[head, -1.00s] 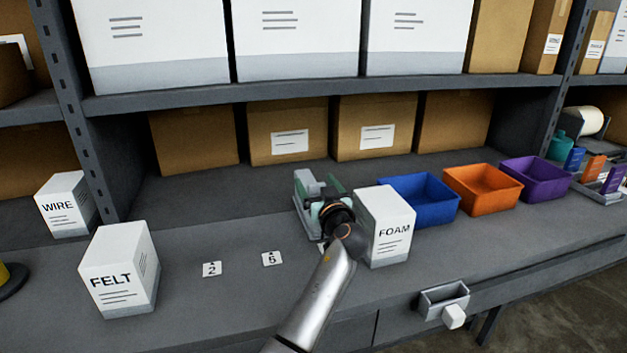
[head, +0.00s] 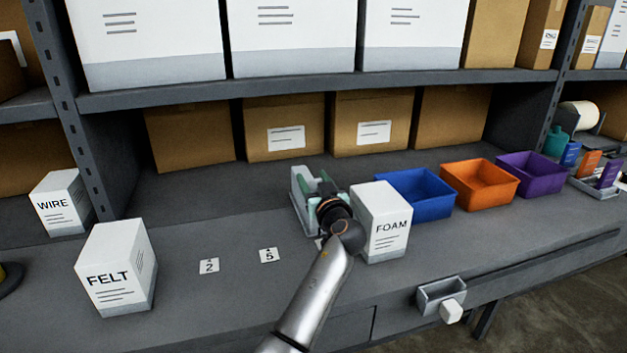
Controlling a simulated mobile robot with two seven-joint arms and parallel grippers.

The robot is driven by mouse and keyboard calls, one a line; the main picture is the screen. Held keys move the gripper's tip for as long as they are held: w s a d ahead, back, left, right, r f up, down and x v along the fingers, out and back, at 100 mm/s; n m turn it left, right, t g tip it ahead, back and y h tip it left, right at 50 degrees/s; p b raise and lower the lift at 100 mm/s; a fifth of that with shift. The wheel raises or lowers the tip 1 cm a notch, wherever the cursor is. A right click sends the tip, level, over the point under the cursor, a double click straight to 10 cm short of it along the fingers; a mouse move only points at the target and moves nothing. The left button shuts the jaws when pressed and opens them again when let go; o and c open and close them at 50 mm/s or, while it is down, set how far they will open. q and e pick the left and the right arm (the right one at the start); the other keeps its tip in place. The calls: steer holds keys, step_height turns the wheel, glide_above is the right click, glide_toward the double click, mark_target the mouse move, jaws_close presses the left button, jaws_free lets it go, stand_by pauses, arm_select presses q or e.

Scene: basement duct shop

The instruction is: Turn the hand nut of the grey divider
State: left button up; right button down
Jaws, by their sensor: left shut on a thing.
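The grey divider (head: 301,196) stands on the bench in the middle of the head view, left of the FOAM box. My left gripper (head: 324,190) reaches it from the front and is shut at its right side. The hand nut is hidden behind my gripper and wrist, and green parts show around the fingers. My right gripper is not in view.
The white FOAM box (head: 384,222) stands close to the right of my wrist. Blue (head: 416,194), orange (head: 480,185) and purple (head: 534,176) bins follow to the right. The bench behind the cards is clear.

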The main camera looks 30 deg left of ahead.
arm_select(q)
jaws_close()
